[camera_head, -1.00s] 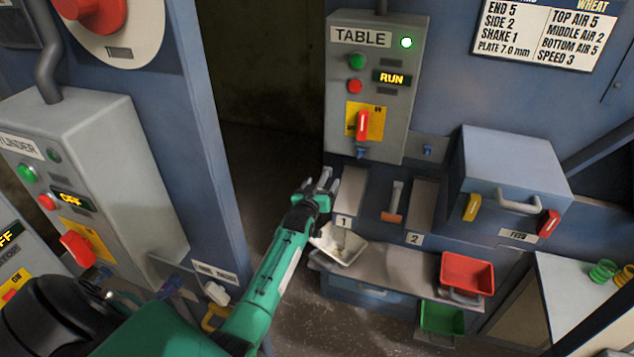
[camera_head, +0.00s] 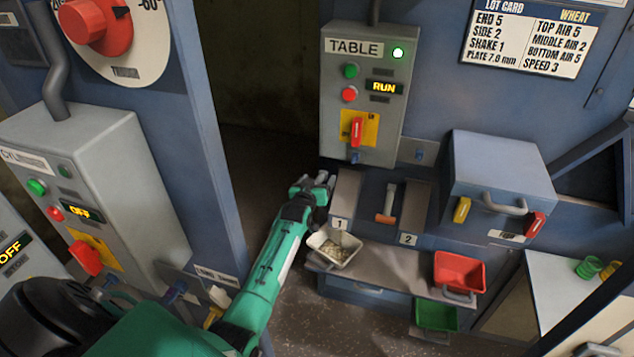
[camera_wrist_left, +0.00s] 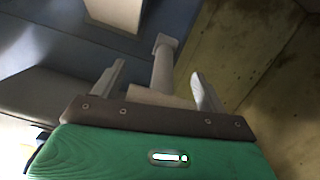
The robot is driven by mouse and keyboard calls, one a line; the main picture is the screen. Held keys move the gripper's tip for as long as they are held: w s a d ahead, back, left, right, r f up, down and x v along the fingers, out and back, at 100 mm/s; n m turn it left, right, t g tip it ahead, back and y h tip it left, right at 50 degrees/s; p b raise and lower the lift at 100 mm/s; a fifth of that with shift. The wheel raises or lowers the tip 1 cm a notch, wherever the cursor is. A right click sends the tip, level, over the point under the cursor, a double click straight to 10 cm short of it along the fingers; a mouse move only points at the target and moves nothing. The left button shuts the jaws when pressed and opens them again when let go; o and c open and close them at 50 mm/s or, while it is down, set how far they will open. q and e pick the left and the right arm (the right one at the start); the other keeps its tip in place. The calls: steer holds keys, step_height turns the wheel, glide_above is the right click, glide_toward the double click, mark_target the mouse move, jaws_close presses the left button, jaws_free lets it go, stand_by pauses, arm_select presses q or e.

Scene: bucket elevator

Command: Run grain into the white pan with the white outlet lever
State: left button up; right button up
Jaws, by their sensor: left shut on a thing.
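My left gripper (camera_head: 319,183) reaches in at the left of outlet 1, below the TABLE control box. In the left wrist view my left gripper (camera_wrist_left: 158,90) is shut on the pale, T-shaped white outlet lever (camera_wrist_left: 163,65), whose crossbar sits between the fingers. In the head view the gripper hides the lever. The white pan (camera_head: 318,240) stands on the ledge below the outlet marked 1, just below and right of the gripper. It holds tan grain (camera_head: 340,250). My right gripper is not in view.
The TABLE box (camera_head: 340,110) reads RUN with a lit lamp. An orange-ended lever (camera_head: 387,205) stands between the chutes. A red pan (camera_head: 460,268) sits on the ledge at right, with a green pan (camera_head: 437,315) lower down. A blue post (camera_head: 205,150) stands left of my forearm.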

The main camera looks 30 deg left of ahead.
arm_select(q)
steer(key=shift+w+r, duration=0.1)
steer(key=shift+r, duration=0.25)
stand_by(0.4)
steer(key=o, duration=1.3)
steer(key=shift+o, duration=0.2)
steer(key=shift+f, duration=0.2)
steer(key=shift+s+d+f, duration=0.1)
steer(key=shift+s+d, duration=0.05)
steer(key=shift+s, duration=0.45)
steer(key=b+v, duration=0.3)
steer(key=v, duration=0.9)
steer(key=shift+s+r, duration=0.2)
steer(key=shift+s, duration=0.1)
steer(key=shift+d, duration=0.1)
steer(key=shift+c, duration=0.2)
